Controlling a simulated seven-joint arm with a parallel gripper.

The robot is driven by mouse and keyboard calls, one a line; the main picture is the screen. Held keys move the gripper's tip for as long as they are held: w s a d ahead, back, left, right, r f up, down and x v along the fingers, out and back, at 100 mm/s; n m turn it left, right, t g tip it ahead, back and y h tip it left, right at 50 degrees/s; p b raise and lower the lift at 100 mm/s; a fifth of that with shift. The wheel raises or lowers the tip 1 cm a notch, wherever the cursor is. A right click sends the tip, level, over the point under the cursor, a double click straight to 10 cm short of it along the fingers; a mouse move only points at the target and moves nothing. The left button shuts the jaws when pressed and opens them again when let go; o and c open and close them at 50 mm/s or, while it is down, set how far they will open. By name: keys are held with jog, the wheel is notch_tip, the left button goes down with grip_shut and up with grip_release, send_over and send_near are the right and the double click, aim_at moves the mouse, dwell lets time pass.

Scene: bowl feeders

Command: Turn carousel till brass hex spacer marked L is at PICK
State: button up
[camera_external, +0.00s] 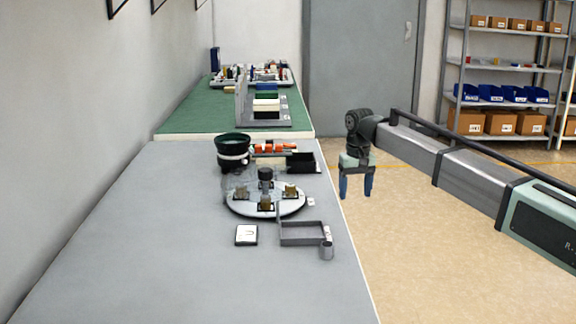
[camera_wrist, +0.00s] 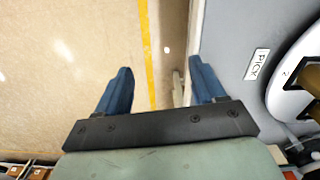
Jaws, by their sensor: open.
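The carousel (camera_external: 240,208) is a round pale disc on the grey table, with a dark central knob (camera_external: 265,174) and several brass-coloured parts around it. One brass part (camera_external: 290,189) sits on the right side and another (camera_external: 266,202) at the front; their letters are too small to read. The PICK label (camera_wrist: 257,64) lies on the table beside the disc's edge (camera_wrist: 286,95) in the wrist view. My gripper (camera_external: 356,186) is open and empty, off the table's right edge, right of the carousel. Its blue fingers (camera_wrist: 160,90) point down over the floor.

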jog(key=w+a+r, duration=0.3)
jog(key=a+r, duration=0.6)
jog(key=a, duration=0.3)
jog(key=n, duration=0.1)
send_near(265, 170)
notch_tip(265, 170, down, 9)
jog(key=shift+f, duration=0.15)
jog(key=shift+d, duration=0.1)
grip_shut()
